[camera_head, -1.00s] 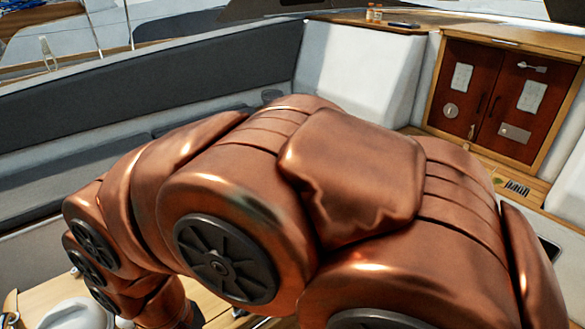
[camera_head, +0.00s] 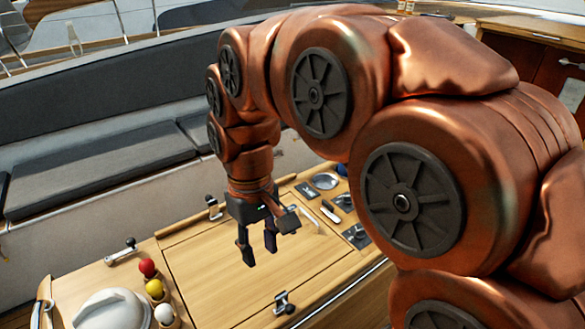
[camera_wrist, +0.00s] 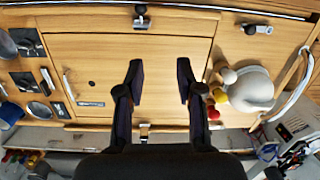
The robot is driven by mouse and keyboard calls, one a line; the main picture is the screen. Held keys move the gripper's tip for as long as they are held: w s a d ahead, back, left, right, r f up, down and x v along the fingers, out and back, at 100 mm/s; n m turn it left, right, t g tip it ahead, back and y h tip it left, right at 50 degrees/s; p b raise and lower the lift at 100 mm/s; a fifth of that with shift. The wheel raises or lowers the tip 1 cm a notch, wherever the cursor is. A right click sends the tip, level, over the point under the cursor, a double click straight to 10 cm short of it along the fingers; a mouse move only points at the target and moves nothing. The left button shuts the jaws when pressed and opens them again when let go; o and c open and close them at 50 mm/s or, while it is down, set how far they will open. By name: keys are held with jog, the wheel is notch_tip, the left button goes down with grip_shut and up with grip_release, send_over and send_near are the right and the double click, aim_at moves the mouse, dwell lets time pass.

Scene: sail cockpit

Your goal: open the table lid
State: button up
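The table lid (camera_head: 215,270) is a flat light-wood panel set flush in the cockpit table, and it looks closed. It also fills the middle of the wrist view (camera_wrist: 85,65). A metal latch with a dark knob (camera_head: 284,303) sits at its near edge, and this latch shows at the top of the wrist view (camera_wrist: 140,18). A second latch (camera_head: 212,207) sits at the far edge, low in the wrist view (camera_wrist: 144,132). I cannot tell whether either latch is fastened. My gripper (camera_head: 258,253) points down above the lid, fingers apart and empty (camera_wrist: 160,70).
Small tools and dishes (camera_head: 325,181) lie on the right. A cushioned bench (camera_head: 100,180) runs behind the table.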

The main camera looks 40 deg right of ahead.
jog(key=w+d+r+m+t+b, duration=0.1)
jog(key=w+d+r, duration=0.3)
jog(key=w+d, duration=0.5)
jog(key=w+d+r+b, duration=0.25)
jog(key=w+d, duration=0.35)
jog(key=d, duration=0.5)
notch_tip(320, 180, down, 7)
jog(key=p, duration=0.1)
jog(key=shift+a+r+y, duration=0.15)
jog(key=shift+a+y, duration=0.15)
grip_shut()
jog(key=c, duration=0.7)
grip_release()
